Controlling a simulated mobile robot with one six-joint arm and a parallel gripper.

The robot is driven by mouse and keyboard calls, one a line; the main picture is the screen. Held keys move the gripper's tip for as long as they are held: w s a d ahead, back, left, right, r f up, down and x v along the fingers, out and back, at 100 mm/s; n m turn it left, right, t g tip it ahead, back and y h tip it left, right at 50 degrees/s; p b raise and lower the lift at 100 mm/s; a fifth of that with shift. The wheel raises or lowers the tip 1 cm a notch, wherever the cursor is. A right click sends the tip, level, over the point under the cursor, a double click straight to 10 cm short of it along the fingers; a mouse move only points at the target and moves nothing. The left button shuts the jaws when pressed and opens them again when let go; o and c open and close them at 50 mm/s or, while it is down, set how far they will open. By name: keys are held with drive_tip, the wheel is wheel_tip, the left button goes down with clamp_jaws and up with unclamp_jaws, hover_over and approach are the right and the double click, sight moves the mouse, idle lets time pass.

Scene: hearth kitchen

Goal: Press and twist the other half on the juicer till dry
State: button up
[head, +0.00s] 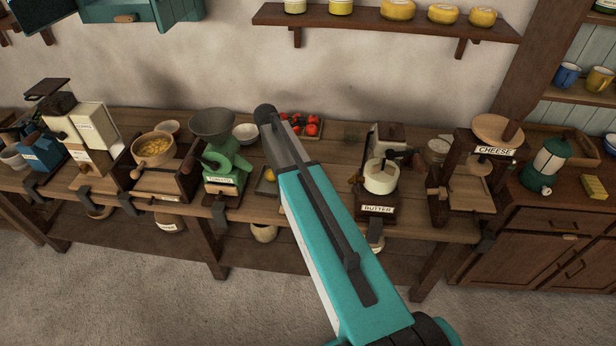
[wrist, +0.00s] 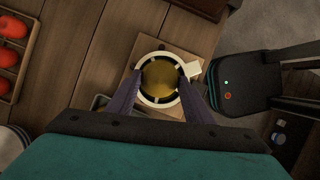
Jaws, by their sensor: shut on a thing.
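In the wrist view, my gripper (wrist: 159,84) has its two dark purple fingers on either side of a round yellow fruit half (wrist: 160,73) and is shut on it. The half sits inside the white ring of the juicer (wrist: 143,92), seen from above; whether it presses on the cone is hidden. The juicer stands on a square wooden base (wrist: 178,52) on the bench. In the head view my teal arm covers the juicer and gripper. A small yellow piece (head: 270,174) lies on a dark tray (head: 262,187) just left of the arm.
A crate of tomatoes (head: 310,128) stands behind the arm and also shows in the wrist view (wrist: 28,60). The green tomato mill (head: 225,165) is left, the butter churn (head: 381,178) right. Bare bench planks (wrist: 112,35) lie between crate and juicer.

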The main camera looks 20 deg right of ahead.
drive_tip(key=shift+r, duration=2.1)
drive_tip(key=shift+w+a+f+b, duration=0.15)
drive_tip(key=shift+a+f+b, duration=0.2)
drive_tip(key=shift+f+b, duration=0.15)
drive_tip(key=s+a+m+g+b, duration=0.1)
drive_tip(key=s+a+m+b, duration=0.2)
drive_tip(key=a+b, duration=0.9)
drive_tip(key=shift+s+a+f+m+y, duration=0.35)
drive_tip(key=shift+a+f, duration=0.1)
drive_tip(key=shift+a, duration=0.9)
